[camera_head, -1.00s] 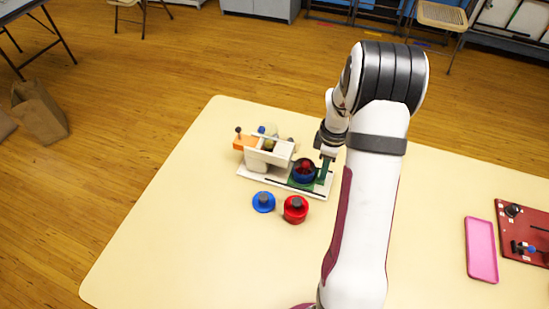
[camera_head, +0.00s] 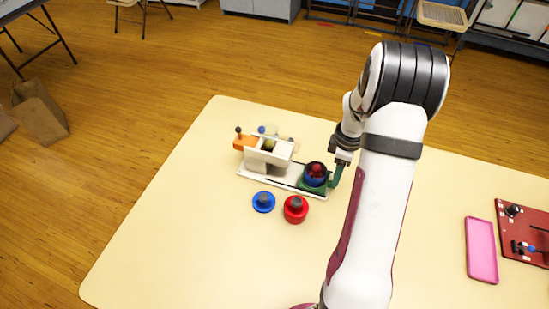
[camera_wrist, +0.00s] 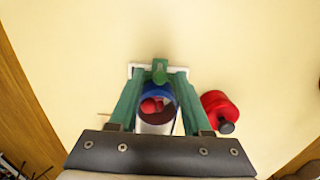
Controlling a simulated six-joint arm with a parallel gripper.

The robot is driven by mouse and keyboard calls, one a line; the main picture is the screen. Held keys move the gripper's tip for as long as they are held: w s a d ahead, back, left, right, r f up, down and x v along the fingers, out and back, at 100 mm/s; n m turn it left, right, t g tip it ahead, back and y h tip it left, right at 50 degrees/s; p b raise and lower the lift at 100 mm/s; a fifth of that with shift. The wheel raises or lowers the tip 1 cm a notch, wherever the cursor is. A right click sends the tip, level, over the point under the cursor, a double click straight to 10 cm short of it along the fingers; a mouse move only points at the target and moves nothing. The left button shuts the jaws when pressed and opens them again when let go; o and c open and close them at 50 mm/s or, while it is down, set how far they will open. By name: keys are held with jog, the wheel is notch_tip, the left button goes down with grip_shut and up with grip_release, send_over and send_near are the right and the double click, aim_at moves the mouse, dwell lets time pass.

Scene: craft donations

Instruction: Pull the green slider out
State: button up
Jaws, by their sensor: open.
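The green slider (camera_head: 312,189) is at the right end of the white device's base, carrying a blue cup (camera_head: 314,181) with something red inside. My gripper (camera_head: 334,183) is at the slider's right end, its fingers pointing down. In the wrist view my gripper's green fingers (camera_wrist: 160,74) are open, one on each side of the slider's green knob (camera_wrist: 160,66). The blue cup (camera_wrist: 145,92) also lies between the fingers, with red balls in it. Whether a finger touches the knob cannot be told.
The white device (camera_head: 268,158) has an orange part (camera_head: 245,142) at its left. A blue knobbed disc (camera_head: 263,202) and a red knobbed piece (camera_head: 295,209) stand in front of it. A pink tray (camera_head: 481,250) and a red board (camera_head: 520,225) lie far right. The table's front left is clear.

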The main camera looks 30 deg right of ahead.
notch_tip(320, 180, up, 8)
jog(key=shift+f, duration=0.2)
dwell(0.4)
jog(key=shift+a+r, duration=0.1)
jog(key=shift+a, duration=0.1)
jog(key=s+a+r+m, duration=0.1)
jog(key=a+r+m, duration=0.35)
jog(key=a, duration=0.55)
jog(key=s+a+r+m+y, duration=0.1)
jog(key=s+a+m, duration=0.3)
jog(key=s+a, duration=0.4)
jog(key=s+a+r+m, duration=0.3)
jog(key=s+a+m, duration=0.2)
jog(key=s+a, duration=0.3)
jog(key=shift+a+r+y, duration=0.25)
jog(key=shift+a+y, duration=0.15)
jog(key=shift+a, duration=0.45)
